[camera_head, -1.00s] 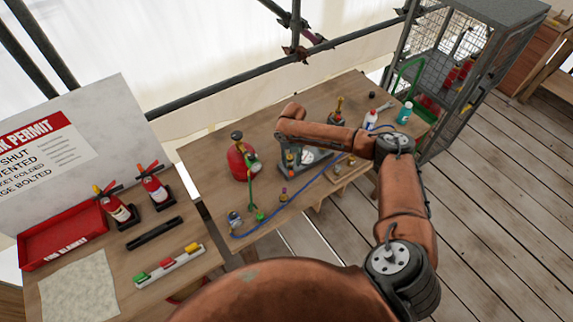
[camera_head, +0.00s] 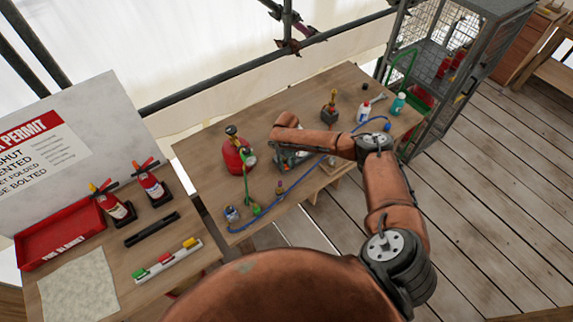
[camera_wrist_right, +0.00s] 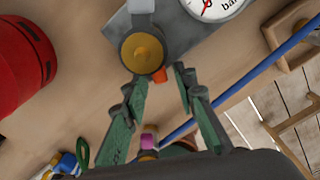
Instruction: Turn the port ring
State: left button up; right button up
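In the right wrist view a grey port ring (camera_wrist_right: 128,46) surrounds a round brass centre (camera_wrist_right: 145,53), with a small orange tab (camera_wrist_right: 160,76) at its lower edge. It is on a dark grey fixture (camera_wrist_right: 186,34) with a white dial gauge (camera_wrist_right: 214,7). My right gripper (camera_wrist_right: 163,80) has green-padded fingers spread apart, with nothing held between them. Its tips are just below the ring, by the orange tab; I cannot tell whether they touch it. In the head view my right arm largely covers the fixture (camera_head: 283,162). My left gripper is not in view.
A red gas cylinder (camera_head: 233,155) stands left of the fixture, also at the wrist view's left edge (camera_wrist_right: 22,55). A blue hose (camera_head: 310,177) crosses the wooden bench (camera_head: 205,160). Small bottles (camera_head: 363,112) stand at the right. A second table with extinguishers (camera_head: 151,184) is at the left.

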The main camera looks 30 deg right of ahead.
grip_shut()
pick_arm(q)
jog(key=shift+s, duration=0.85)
